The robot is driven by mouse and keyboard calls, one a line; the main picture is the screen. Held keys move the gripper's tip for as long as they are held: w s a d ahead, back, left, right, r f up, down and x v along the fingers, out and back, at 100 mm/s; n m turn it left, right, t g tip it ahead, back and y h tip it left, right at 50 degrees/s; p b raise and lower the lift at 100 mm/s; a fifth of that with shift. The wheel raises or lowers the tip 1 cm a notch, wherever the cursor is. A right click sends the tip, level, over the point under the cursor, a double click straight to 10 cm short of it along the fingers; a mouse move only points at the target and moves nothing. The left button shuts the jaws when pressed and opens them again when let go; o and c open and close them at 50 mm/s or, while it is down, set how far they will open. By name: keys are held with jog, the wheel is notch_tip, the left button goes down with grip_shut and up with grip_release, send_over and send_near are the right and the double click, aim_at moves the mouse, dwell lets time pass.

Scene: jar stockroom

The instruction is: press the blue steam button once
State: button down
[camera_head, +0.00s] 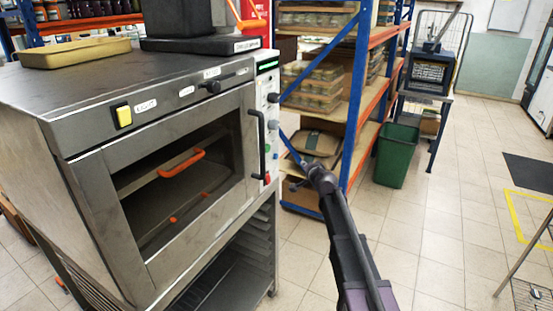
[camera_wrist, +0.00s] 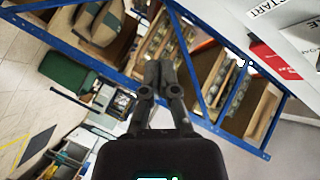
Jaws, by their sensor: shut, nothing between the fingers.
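The steel oven (camera_head: 150,100) stands at the left in the head view, its glass door shut. Its narrow white control panel (camera_head: 262,110) is at the front right corner, with a lit display, dark knobs, and small green and red buttons low down. I cannot make out for sure which control is the blue steam button. My gripper (camera_head: 293,182) is just right of the panel's lower end, apparently apart from it. In the wrist view my gripper (camera_wrist: 160,72) is shut and empty. A white panel part (camera_wrist: 265,18) lettered "START" shows at that view's upper right.
A blue and orange shelf rack (camera_head: 345,85) with jars and a brown sack (camera_head: 316,143) stands behind my gripper. A green bin (camera_head: 396,155) is right of it. A yellow tray (camera_head: 75,52) lies on the oven. Floor at the right is mostly clear.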

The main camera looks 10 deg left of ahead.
jog(key=shift+a, duration=0.1)
jog(key=w+a, duration=0.3)
jog(key=a, duration=0.5)
dwell(0.6)
jog(key=shift+w+a, duration=0.25)
jog(key=shift+a, duration=0.65)
dwell(2.4)
jog(key=shift+s+d, duration=0.1)
jog(key=shift+d, duration=0.1)
dwell(0.3)
jog(key=shift+s+d, duration=0.25)
jog(key=shift+d, duration=0.4)
jog(key=shift+s+d, duration=0.3)
jog(key=shift+d, duration=0.5)
jog(key=shift+s+d, duration=0.25)
jog(key=shift+d, duration=0.5)
jog(key=shift+s+d, duration=0.3)
jog(key=shift+d, duration=0.5)
